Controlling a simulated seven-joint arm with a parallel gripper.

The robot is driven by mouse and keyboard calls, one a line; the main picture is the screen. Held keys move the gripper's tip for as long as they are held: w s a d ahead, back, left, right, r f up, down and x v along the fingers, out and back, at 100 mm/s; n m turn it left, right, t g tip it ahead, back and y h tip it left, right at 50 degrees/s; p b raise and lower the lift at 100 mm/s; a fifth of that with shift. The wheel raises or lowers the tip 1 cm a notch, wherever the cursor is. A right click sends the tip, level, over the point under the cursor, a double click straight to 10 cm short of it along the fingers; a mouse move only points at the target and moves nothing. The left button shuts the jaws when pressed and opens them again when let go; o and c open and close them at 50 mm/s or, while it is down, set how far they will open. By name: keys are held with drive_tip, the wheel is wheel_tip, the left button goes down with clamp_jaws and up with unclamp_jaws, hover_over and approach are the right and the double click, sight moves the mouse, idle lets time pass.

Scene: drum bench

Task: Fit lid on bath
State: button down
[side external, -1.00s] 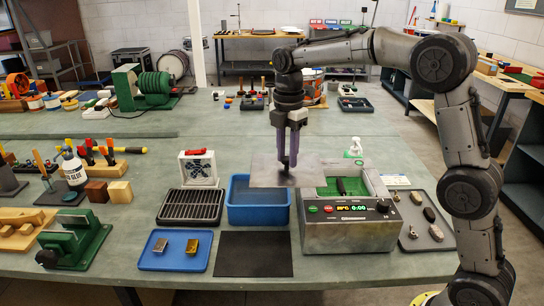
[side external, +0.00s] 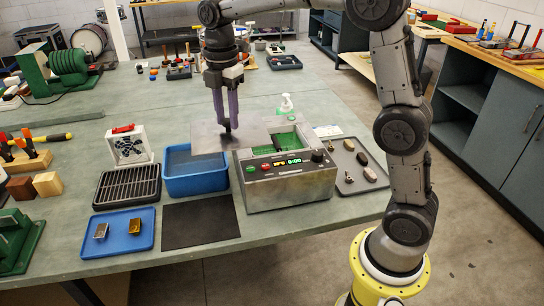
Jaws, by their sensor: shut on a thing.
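My gripper (side external: 227,126) is shut on a flat grey lid (side external: 208,139), gripping it near its middle from above. The lid is roughly level. In the picture it overlaps the back of the blue tub and the left back part of the metal bath (side external: 287,192). The bath has a lit display and buttons on its front. Its top opening shows green inside (side external: 287,138), with the right part uncovered in view. I cannot tell the height of the lid above the bath or whether they touch.
The blue tub (side external: 197,185) stands left of the bath. A black rack (side external: 127,186), a blue tray (side external: 118,245) with two small metal blocks, and a dark mat (side external: 200,224) lie nearby. A grey tray (side external: 352,178) with small parts is to the right. A spray bottle (side external: 286,104) stands behind.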

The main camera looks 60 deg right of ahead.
sight(245, 120)
idle(0.3)
drive_tip(key=shift+w+d+f+n, duration=0.15)
drive_tip(key=shift+f+n, duration=0.1)
drive_tip(key=shift+n, duration=0.65)
drive_tip(key=d, duration=0.2)
drive_tip(key=d+f, duration=0.1)
drive_tip(key=d, duration=0.1)
drive_tip(key=d+f, duration=0.1)
drive_tip(key=d, duration=0.1)
drive_tip(key=shift+s, duration=0.4)
drive_tip(key=shift+m, duration=0.9)
drive_tip(key=shift+s+d+f, duration=0.6)
drive_tip(key=shift+d+f, duration=0.35)
drive_tip(key=shift+d, duration=0.55)
drive_tip(key=shift+s+d+f, duration=0.6)
drive_tip(key=shift+d+f, duration=0.4)
drive_tip(key=shift+d, duration=0.45)
drive_tip(key=shift+s+d+f, duration=0.6)
drive_tip(key=shift+d+f, duration=0.35)
drive_tip(key=shift+d, duration=0.55)
drive_tip(key=shift+f, duration=0.45)
drive_tip(key=c, duration=0.5)
unclamp_jaws()
